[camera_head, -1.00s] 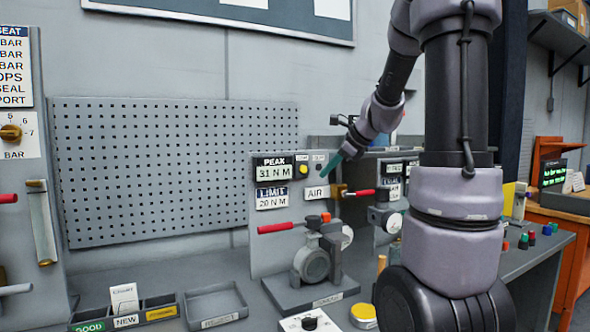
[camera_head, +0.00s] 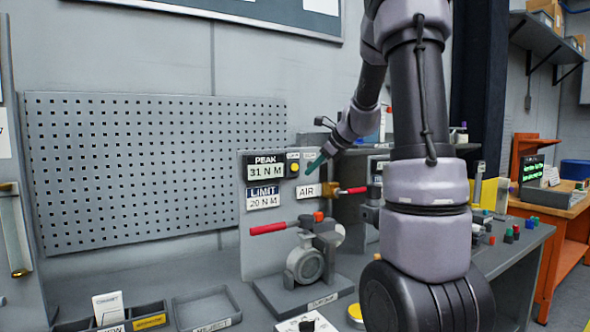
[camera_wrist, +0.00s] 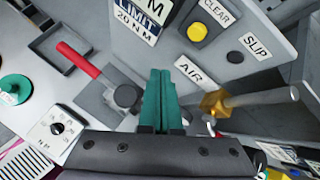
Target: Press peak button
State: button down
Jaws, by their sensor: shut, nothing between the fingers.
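The grey test panel (camera_head: 243,218) carries a PEAK display (camera_head: 266,168) reading 31 N M. A round yellow button (camera_head: 294,168) sits just right of that display. In the wrist view the yellow button (camera_wrist: 197,31) lies beside a CLEAR label (camera_wrist: 216,11), above and right of my fingertips. My gripper (camera_head: 309,171) has teal fingers, shut together and empty, just right of the button in the head view. In the wrist view the fingertips (camera_wrist: 160,74) point toward the panel and appear apart from the button.
A LIMIT display (camera_head: 263,197) and an AIR label (camera_head: 306,191) are below the button. A brass fitting (camera_wrist: 213,102) projects right of my fingers. A small dark button (camera_wrist: 235,57) sits near the SLIP label.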

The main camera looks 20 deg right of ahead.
aim_at(294, 170)
jog(key=w+a, duration=0.1)
jog(key=w, duration=0.5)
jog(key=shift+w+a, duration=0.15)
dwell(1.9)
jog(key=shift+w, duration=0.3)
jog(key=shift+w+a, duration=0.15)
jog(key=shift+w, duration=0.4)
dwell(0.8)
jog(key=shift+s, duration=0.15)
jog(key=shift+s+d, duration=0.2)
jog(key=shift+s, duration=0.6)
jog(key=s, duration=0.3)
jog(key=s+d, duration=0.1)
jog(key=s, duration=0.1)
